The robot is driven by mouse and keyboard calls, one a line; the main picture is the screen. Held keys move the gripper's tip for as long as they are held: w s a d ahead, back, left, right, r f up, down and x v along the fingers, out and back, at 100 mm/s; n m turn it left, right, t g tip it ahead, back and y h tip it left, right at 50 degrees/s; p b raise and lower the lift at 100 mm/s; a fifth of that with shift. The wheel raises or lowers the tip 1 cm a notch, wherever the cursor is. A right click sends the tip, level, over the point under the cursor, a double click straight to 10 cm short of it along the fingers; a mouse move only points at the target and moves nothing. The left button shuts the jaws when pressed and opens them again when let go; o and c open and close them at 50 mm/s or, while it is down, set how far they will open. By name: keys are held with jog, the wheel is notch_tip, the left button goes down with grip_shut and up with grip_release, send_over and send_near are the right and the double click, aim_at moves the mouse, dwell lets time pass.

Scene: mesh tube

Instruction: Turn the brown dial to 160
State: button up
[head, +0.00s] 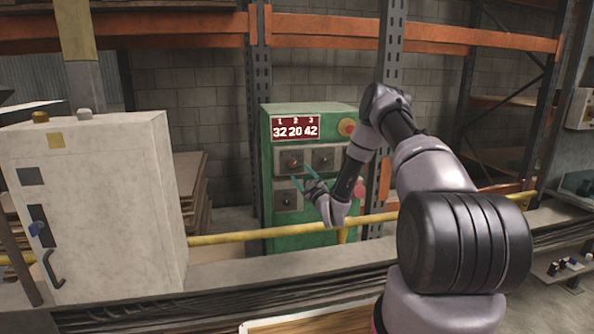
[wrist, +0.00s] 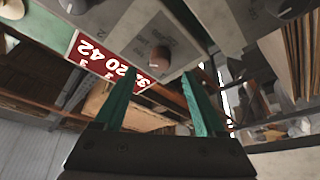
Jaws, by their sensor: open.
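The brown dial (head: 291,163) sits at the upper left of the dial panels on the green control box (head: 265,190). In the wrist view the brown dial (wrist: 159,58) appears just beyond and between the fingertips, apart from them. My gripper (head: 303,179) is open and empty, its teal fingers pointing at the box just below and right of the dial; it also shows in the wrist view (wrist: 159,78). The red display (head: 296,127) reads 32, 20 and 42 under 1, 2 and 3; it appears turned around in the wrist view (wrist: 95,58).
Two grey dials are near: one upper right (head: 325,158), one lower left (head: 288,201). A red button (head: 347,126) is on the box's upper right. A yellow rail (head: 240,236) crosses low in front. A pale cabinet (head: 100,215) stands left.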

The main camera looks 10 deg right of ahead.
jog(key=v, duration=0.5)
jog(key=shift+s+f, duration=0.1)
jog(key=shift+s, duration=0.05)
jog(key=w+d+r+m+g+h, duration=0.1)
jog(key=w+r+m+g+h, duration=0.2)
jog(key=r, duration=0.9)
jog(key=s+r+m+g+h, duration=0.1)
jog(key=s+r+m+g, duration=0.15)
jog(key=s+r, duration=0.5)
jog(key=s+r+m+g+h, duration=0.2)
jog(key=s+r+m, duration=0.25)
jog(key=r, duration=0.55)
jog(key=s+a+r+m+g+y, duration=0.1)
jog(key=s+a+r+m+g, duration=0.1)
jog(key=s, duration=1.4)
jog(key=s+a+r+m+g+y, duration=0.1)
jog(key=s+a+m+g, duration=0.1)
jog(key=s, duration=1.5)
jog(key=shift+s+r+m+g+y, duration=0.35)
jog(key=shift+m+g, duration=0.45)
jog(key=shift+g, duration=0.25)
jog(key=shift+a, duration=0.1)
